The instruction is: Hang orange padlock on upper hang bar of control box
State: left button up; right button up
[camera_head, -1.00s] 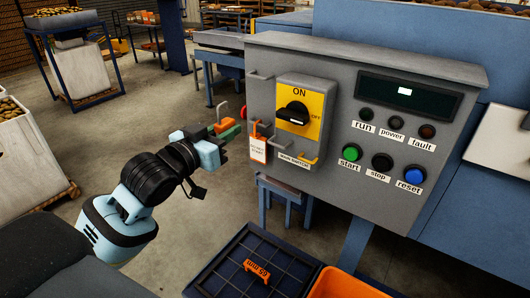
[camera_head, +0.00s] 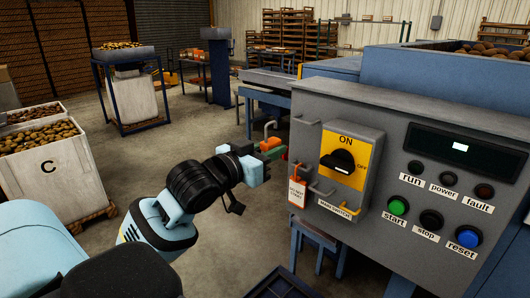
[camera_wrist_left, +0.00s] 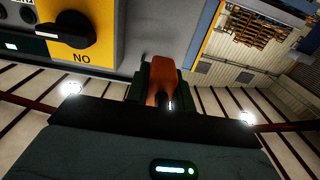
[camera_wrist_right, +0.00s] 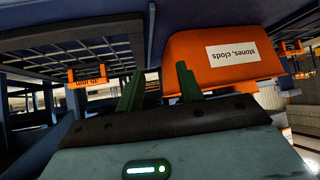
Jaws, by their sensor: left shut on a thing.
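The orange padlock (camera_head: 270,144) is in my left gripper (camera_head: 275,151), just left of the control box's front in the head view. Its shackle (camera_head: 268,128) points up. In the left wrist view the padlock (camera_wrist_left: 163,78) sits between the two dark green fingers. The grey control box (camera_head: 400,125) has a grey upper hang bar (camera_head: 302,122) at its upper left, above and right of the padlock. The padlock looks apart from the bar. My right gripper (camera_wrist_right: 158,88) shows only in its wrist view, open and empty.
The yellow switch plate (camera_head: 350,158) is close by. In the right wrist view an orange bin (camera_wrist_right: 215,60) is just beyond the fingers.

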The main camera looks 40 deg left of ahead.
pick_arm(q)
jog(key=shift+w+d, duration=0.15)
jog(key=shift+w, duration=1.65)
jog(key=shift+w+d, duration=0.15)
jog(key=shift+w, duration=1.7)
jog(key=shift+w+d, duration=0.15)
jog(key=shift+w, duration=1.65)
jog(key=shift+f, duration=0.65)
jog(key=o, duration=1)
send_near(309, 136)
jog(key=shift+s+a, duration=0.2)
jog(key=shift+s, duration=0.55)
